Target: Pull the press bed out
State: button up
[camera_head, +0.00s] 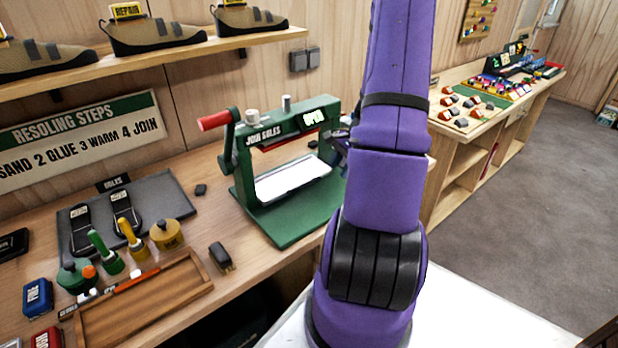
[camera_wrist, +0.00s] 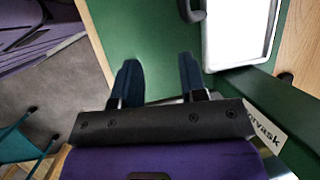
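The green press (camera_head: 285,150), marked "JOIN SOLES", stands on the workbench with its display reading "OPEN" and a red-handled lever at its left. The press bed (camera_head: 292,178) is a pale, flat tray with a light rim, lying inside the press frame. In the wrist view the bed (camera_wrist: 238,35) is at the upper right, with a dark handle-like part (camera_wrist: 190,8) beside its left edge. My gripper (camera_wrist: 159,75) is open and empty over the green base, its fingers apart and clear of that part. In the head view my purple arm hides most of the gripper.
A grey mat (camera_head: 165,200) with soles lies left of the press. Glue pots and a wooden tray (camera_head: 150,300) stand at the front left. A small black object (camera_head: 221,257) sits near the bench edge. A shelf of shoes (camera_head: 160,60) hangs above.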

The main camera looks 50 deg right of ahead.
aim_at(309, 182)
jog(key=w+a, duration=0.1)
jog(key=a, duration=0.1)
jog(key=w+a, duration=0.3)
jog(key=a, duration=0.1)
jog(key=shift+w+a, duration=0.15)
jog(key=shift+w, duration=0.25)
jog(key=shift+x, duration=1)
jog(key=shift+w+a+f, duration=0.1)
jog(key=shift+f, duration=0.4)
jog(key=shift+c, duration=0.5)
grip_shut()
